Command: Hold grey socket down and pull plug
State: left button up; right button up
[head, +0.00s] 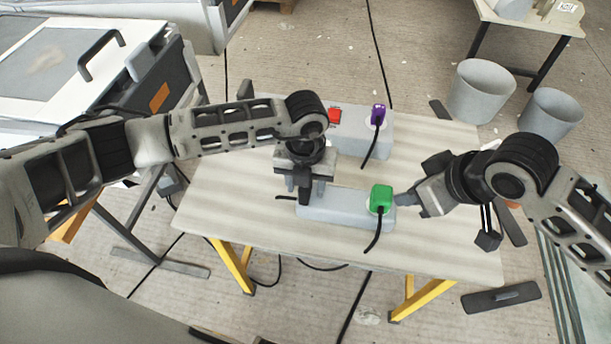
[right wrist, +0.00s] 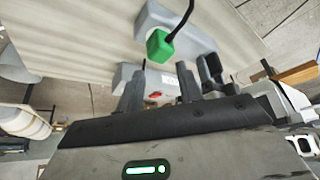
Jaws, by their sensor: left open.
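The long grey socket (head: 345,208) lies near the front edge of the table. A green plug (head: 381,198) sits on its right end, with a black cord trailing toward the front edge. My left gripper (head: 312,191) is open and points down at the socket's left end; I cannot tell whether it touches. My right gripper (head: 402,204) comes in from the right, close beside the green plug. In the right wrist view its fingers (right wrist: 158,92) stand apart with nothing between them, and the green plug (right wrist: 160,48) shows beyond the fingertips.
A second grey socket (head: 350,121) stands farther back, with a red switch (head: 334,116) and a purple plug (head: 378,115). My left forearm partly covers it. The light wooden table (head: 230,195) is bare at left and front right. Grey bins (head: 482,92) stand on the floor beyond.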

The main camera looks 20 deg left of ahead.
aim_at(386, 194)
pick_arm(q)
grip_shut()
pick_arm(e)
jog(key=o, duration=0.5)
jog(key=shift+o, duration=0.3)
jog(key=shift+w+a+f+m, duration=0.15)
jog(key=shift+w+a+m, duration=0.1)
jog(key=shift+m, duration=0.15)
jog(key=w+a+m+g+h, duration=0.1)
jog(key=m, duration=0.1)
jog(key=w+a+f+m+g+h, duration=0.1)
jog(key=m, duration=0.1)
jog(key=shift+w+a+m+h, duration=0.2)
jog(key=shift+a+m+h, duration=0.1)
jog(key=shift+a, duration=0.05)
jog(key=shift+w+a+m+g+h, duration=0.2)
jog(key=shift+a+m+g+h, duration=0.2)
jog(key=shift+m, duration=0.3)
jog(key=shift+w+a+r+m+g+h, duration=0.1)
jog(key=shift+a+r+m+g+h, duration=0.15)
jog(key=shift+m, duration=0.35)
jog(key=shift+w+a+r+m+g+h, duration=0.15)
jog(key=shift+m+h, duration=0.2)
jog(key=shift+m, duration=0.25)
jog(key=shift+s+d+f, duration=0.1)
